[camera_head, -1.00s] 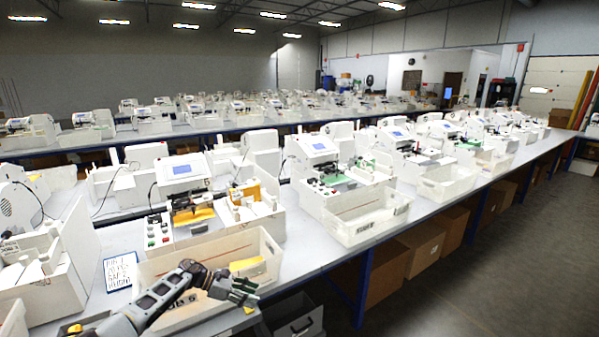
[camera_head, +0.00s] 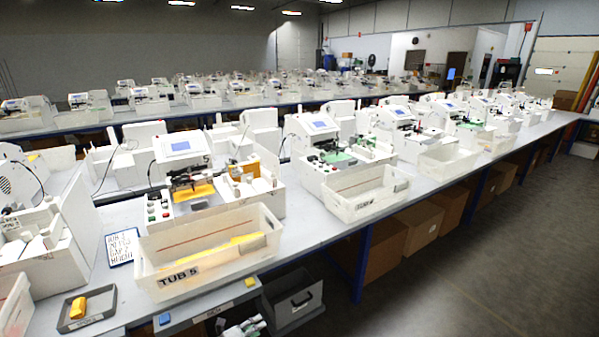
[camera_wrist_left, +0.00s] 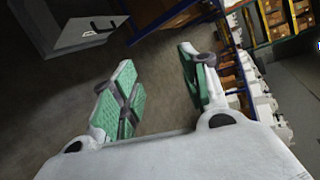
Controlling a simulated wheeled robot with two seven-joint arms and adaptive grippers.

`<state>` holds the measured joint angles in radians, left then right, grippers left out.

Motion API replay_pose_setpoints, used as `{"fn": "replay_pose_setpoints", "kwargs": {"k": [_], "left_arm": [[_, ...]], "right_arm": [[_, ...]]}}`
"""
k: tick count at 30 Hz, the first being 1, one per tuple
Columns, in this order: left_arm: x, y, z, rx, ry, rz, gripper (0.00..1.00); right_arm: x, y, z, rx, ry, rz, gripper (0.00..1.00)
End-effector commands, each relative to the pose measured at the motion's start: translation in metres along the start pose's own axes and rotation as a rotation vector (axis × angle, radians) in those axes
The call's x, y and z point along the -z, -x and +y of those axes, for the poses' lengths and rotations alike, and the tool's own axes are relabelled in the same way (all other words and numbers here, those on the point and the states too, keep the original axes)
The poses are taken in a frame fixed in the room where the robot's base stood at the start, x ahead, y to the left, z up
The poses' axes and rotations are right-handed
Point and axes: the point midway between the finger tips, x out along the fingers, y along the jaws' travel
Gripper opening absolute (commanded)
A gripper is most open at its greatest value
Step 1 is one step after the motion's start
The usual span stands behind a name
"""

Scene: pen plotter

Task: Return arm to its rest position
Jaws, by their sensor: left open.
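My left gripper (camera_wrist_left: 160,95) is open and empty in the left wrist view, its two green-padded fingers apart over the dark floor. In the head view only a small part of it (camera_head: 245,325) shows at the bottom edge, below the front edge of the table. The rest of my left arm is out of the head view. My right gripper is not in view. The white tub marked TUB 5 (camera_head: 165,284) stands on the table in front of a plotter machine (camera_head: 182,148), with yellow material inside it.
A grey tray (camera_head: 107,297) with a yellow object (camera_head: 78,307) lies at the table's front left. A dark grey drawer box (camera_head: 300,322) stands under the table edge. Cardboard boxes (camera_head: 422,240) sit under the table. The floor (camera_head: 480,270) to the right is clear.

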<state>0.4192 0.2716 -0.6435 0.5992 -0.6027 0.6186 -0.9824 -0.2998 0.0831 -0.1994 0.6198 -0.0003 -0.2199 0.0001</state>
Motion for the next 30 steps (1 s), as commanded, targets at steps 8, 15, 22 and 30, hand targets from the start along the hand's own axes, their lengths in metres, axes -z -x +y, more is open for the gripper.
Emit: {"fn": "replay_pose_setpoints", "kwargs": {"k": [8,15,22,30], "left_arm": [[0.056,0.029,0.095,-0.148,0.443,-0.158,0.45],[0.114,0.068,0.173,-0.279,0.808,-0.308,0.45],[0.176,0.115,0.238,-0.400,1.119,-0.459,0.45],[0.255,0.177,0.299,-0.536,1.444,-0.649,0.45]], "right_arm": [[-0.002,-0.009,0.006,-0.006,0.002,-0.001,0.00],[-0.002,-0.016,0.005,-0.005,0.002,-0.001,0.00],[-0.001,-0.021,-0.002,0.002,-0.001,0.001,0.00],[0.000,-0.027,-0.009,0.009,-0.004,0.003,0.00]]}}
